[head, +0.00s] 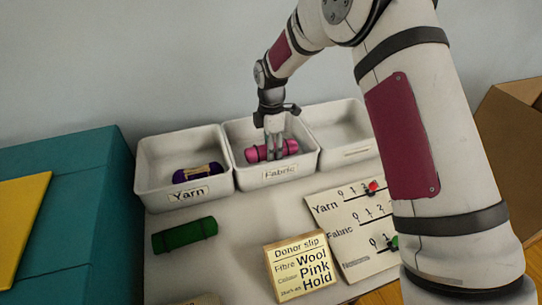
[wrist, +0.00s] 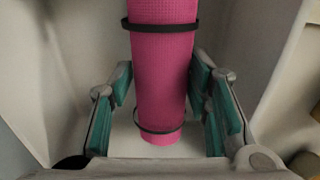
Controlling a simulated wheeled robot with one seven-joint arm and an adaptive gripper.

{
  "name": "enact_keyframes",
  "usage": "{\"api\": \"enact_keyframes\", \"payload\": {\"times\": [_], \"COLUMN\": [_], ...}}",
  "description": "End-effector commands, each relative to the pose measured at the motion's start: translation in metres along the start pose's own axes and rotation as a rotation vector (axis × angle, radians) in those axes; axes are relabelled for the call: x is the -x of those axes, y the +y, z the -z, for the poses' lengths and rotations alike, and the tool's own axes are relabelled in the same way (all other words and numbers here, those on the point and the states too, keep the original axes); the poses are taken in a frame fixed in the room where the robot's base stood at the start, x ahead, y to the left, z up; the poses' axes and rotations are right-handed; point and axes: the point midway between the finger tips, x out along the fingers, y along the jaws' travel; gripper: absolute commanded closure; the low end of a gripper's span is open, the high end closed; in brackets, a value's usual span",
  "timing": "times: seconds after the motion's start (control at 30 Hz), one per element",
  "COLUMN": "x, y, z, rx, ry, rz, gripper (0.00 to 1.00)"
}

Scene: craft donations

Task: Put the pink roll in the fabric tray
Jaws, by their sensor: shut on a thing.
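The pink roll (head: 256,154) is inside the white middle tray labelled Fabric (head: 246,181). My gripper (head: 275,156) reaches down into this tray and is shut on the roll's middle. In the wrist view the pink roll (wrist: 162,75), with two dark bands, lies between the teal finger pads. The pale tray floor shows below it. I cannot tell whether the roll touches the floor.
The right tray (head: 338,117) looks empty. A green roll (head: 184,234) lies in front. A donor slip (head: 300,267) reads Wool, Pink, Hold. A bead tally board (head: 347,222) stands beside it.

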Motion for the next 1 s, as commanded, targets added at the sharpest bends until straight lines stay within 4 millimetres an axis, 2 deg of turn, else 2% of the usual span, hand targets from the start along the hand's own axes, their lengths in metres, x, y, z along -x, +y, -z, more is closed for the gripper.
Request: {"api": "enact_keyframes", "payload": {"times": [0.27, 0.67, 0.7, 0.73, 0.77, 1.0], "x": [-0.034, -0.039, -0.038, -0.038, -0.038, -0.038], "y": [-0.001, 0.0, 0.0, 0.0, 0.0, 0.0], "z": [0.0, 0.0, 0.0, 0.0, 0.0, 0.0], "rx": [0.001, -0.001, -0.001, -0.001, -0.001, -0.001], "ry": [0.0, 0.0, 0.0, 0.0, 0.0, 0.0], "rz": [0.003, 0.0, 0.001, 0.001, 0.001, 0.001], "gripper": [0.85, 0.85, 0.47, 0.4, 0.36, 0.36]}}
